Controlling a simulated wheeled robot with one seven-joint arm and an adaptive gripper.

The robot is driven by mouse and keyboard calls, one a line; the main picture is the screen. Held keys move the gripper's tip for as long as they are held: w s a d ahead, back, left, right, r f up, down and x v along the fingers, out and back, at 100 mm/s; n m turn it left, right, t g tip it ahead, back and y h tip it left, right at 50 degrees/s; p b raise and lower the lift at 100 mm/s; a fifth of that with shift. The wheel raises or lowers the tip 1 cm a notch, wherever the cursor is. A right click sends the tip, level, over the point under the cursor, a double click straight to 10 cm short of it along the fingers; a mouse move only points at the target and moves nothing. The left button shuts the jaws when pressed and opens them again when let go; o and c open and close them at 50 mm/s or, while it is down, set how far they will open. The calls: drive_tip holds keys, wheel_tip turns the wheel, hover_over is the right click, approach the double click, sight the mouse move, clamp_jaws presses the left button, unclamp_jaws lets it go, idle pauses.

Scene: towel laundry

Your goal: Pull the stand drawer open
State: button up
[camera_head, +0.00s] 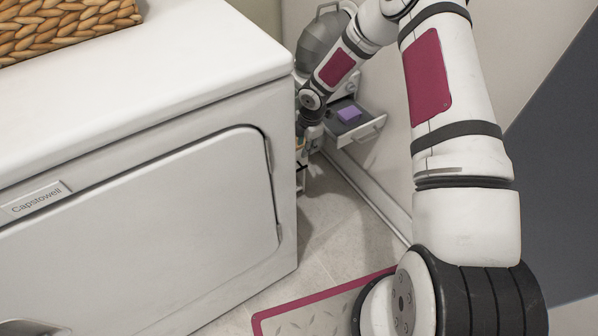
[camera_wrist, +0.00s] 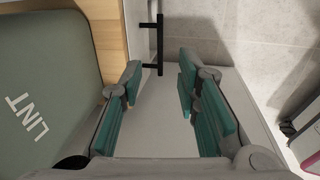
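In the wrist view a black bar handle (camera_wrist: 159,38) sticks out to the right from a pale front beside a wooden top (camera_wrist: 108,25). My gripper (camera_wrist: 159,76) is open, with teal pads apart and nothing between them. The handle lies just ahead of the fingertips, roughly in line with the gap, and looks apart from them. In the head view my gripper is mostly hidden beyond the white machine's corner. A grey drawer (camera_head: 357,131) with a pale handle stands out near the wall; I cannot tell whether it belongs to the same stand.
A grey-green bin marked LINT (camera_wrist: 45,85) stands on the wooden top, left of my fingers. A purple block (camera_head: 349,114) lies in the grey drawer. The white machine (camera_head: 140,230) fills the left, with a wicker basket (camera_head: 60,25) on it. Tiled floor (camera_head: 335,225) is clear between machine and wall.

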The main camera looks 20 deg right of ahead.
sight(299, 170)
drive_tip(key=w+f+b, duration=0.1)
drive_tip(key=f, duration=0.3)
drive_tip(key=f+b, duration=0.2)
drive_tip(key=f, duration=0.3)
drive_tip(key=w+a+f+b, duration=0.1)
drive_tip(key=f+b, duration=0.1)
drive_tip(key=f, duration=0.3)
drive_tip(key=shift+w+f, duration=0.2)
drive_tip(key=shift+w, duration=0.1)
clamp_jaws()
drive_tip(key=shift+d, duration=0.1)
